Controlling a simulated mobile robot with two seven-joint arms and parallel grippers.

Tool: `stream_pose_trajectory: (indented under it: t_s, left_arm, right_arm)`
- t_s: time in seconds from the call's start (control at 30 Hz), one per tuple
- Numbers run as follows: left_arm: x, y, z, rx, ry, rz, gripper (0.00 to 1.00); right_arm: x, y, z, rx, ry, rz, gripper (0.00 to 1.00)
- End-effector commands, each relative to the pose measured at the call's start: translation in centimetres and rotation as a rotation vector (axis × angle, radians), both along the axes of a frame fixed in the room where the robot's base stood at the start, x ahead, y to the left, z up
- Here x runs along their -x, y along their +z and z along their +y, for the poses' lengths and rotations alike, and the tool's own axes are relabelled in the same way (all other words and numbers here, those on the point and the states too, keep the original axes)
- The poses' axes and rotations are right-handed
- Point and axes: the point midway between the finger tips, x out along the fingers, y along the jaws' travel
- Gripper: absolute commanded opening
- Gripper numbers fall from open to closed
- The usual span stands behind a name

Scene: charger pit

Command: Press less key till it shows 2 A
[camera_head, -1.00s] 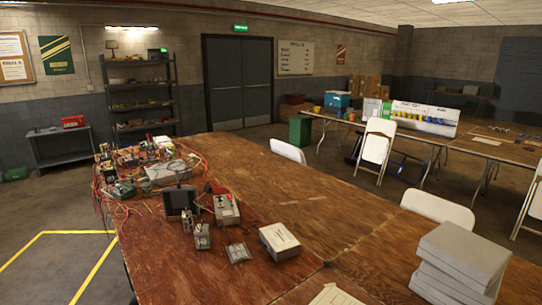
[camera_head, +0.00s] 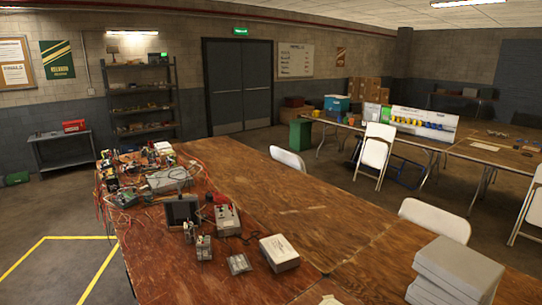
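A small grey box with a red part on its face, perhaps the charger (camera_head: 227,219), sits on the left part of the wooden table (camera_head: 330,225). Its keys and any reading are too small to make out. A dark-screened device (camera_head: 182,210) stands just left of it. Small grey metal blocks (camera_head: 203,247) stand in front of it. Neither of my grippers is in view.
Stacked grey cases (camera_head: 455,272) stand at the right. The table's middle is clear.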

Motion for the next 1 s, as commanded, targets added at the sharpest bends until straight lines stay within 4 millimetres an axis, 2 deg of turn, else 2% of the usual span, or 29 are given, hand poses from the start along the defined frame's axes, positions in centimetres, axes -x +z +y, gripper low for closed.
stream_pose_trajectory:
  t_s: [0.07, 0.47, 1.0]
  left_arm:
    - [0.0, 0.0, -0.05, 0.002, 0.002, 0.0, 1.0]
    - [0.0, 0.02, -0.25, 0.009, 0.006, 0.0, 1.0]
    - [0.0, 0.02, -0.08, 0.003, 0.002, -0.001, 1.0]
  right_arm:
    - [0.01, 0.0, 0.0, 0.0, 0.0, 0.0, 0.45]
    - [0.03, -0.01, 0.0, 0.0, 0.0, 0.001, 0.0]
    - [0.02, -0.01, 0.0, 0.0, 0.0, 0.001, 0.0]
